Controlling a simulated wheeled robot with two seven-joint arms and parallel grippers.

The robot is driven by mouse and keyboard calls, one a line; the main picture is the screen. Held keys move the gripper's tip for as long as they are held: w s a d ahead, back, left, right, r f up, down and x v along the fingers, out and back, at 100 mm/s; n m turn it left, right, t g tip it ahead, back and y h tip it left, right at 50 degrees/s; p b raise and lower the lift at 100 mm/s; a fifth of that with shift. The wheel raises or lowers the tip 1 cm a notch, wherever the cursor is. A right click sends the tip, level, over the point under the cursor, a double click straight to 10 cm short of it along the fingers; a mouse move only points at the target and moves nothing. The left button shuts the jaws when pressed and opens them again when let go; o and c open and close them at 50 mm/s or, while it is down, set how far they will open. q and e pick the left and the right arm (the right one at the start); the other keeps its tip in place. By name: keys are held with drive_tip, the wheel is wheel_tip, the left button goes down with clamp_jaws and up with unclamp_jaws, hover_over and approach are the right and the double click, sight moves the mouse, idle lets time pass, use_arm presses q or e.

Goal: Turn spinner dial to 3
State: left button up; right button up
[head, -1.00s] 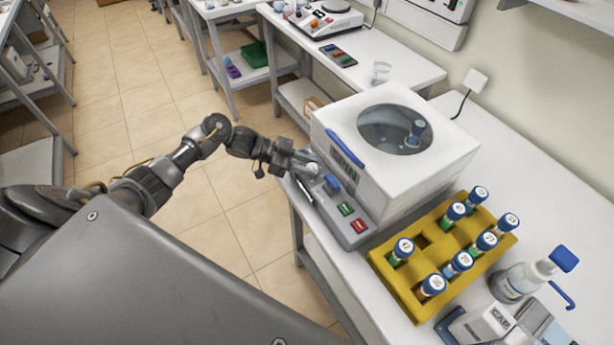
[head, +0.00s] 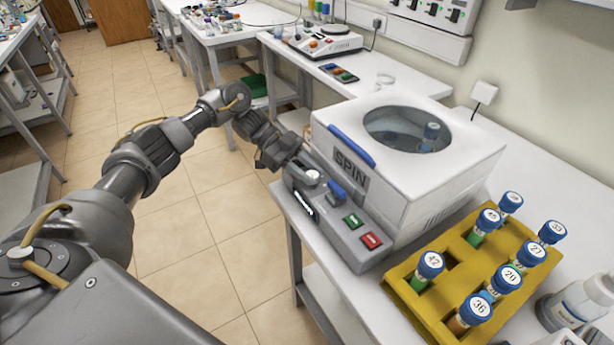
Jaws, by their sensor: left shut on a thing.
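The spinner (head: 350,190), a white box marked SPIN with a round window in its lid, stands on the white bench. My left gripper (head: 303,177) is at the panel's left end, shut on the dial. The fingers partly hide the dial, and its setting cannot be read. My right gripper is not in view.
A yellow rack (head: 447,322) with several blue-capped numbered tubes stands right of the spinner. A bottle (head: 581,303) is at the lower right. A blue-capped tube (head: 430,136) shows through the lid window. Open floor lies left of the bench.

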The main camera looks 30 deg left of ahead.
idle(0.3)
use_arm(q)
drive_tip(key=o, duration=1)
drive_tip(key=shift+c, duration=0.2)
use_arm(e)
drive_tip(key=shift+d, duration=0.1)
use_arm(q)
drive_tip(key=b+v, duration=0.3)
drive_tip(key=v, duration=0.7)
drive_tip(key=shift+a+r, duration=0.25)
drive_tip(key=shift+a, duration=0.1)
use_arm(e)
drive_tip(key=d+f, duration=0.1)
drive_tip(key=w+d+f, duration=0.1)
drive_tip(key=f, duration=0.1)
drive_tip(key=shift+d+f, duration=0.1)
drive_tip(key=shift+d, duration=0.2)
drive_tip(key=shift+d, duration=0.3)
